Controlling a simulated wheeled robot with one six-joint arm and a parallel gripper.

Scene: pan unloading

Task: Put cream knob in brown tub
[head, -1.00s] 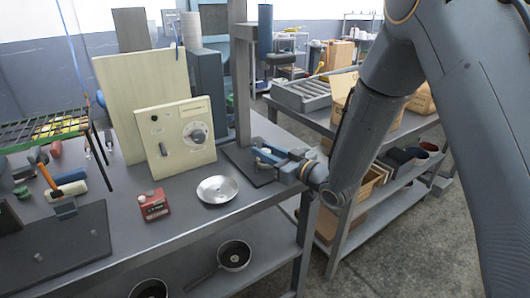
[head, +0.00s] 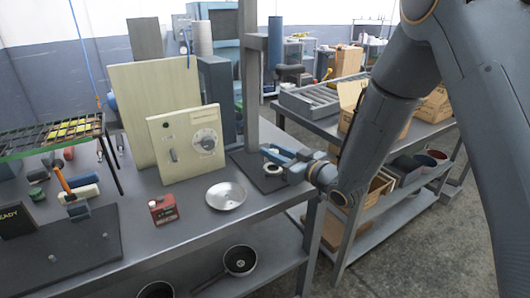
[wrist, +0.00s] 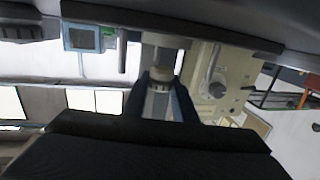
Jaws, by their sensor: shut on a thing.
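My gripper (head: 270,160) reaches over the dark base plate at the right end of the bench. In the wrist view its two fingers (wrist: 161,95) are closed on a small pale, cream-looking piece with a greyer lower part (wrist: 161,75), which I take for the cream knob. In the head view it is too small and hidden to make out clearly. A round tub with a reddish-brown inside (head: 437,155) sits on the right-hand rack; I cannot tell for sure that it is the brown tub.
A cream panel with a dial (head: 187,143) and a grey post (head: 249,75) stand behind. Dark bins (head: 405,165) and cartons (head: 431,105) fill the rack at right.

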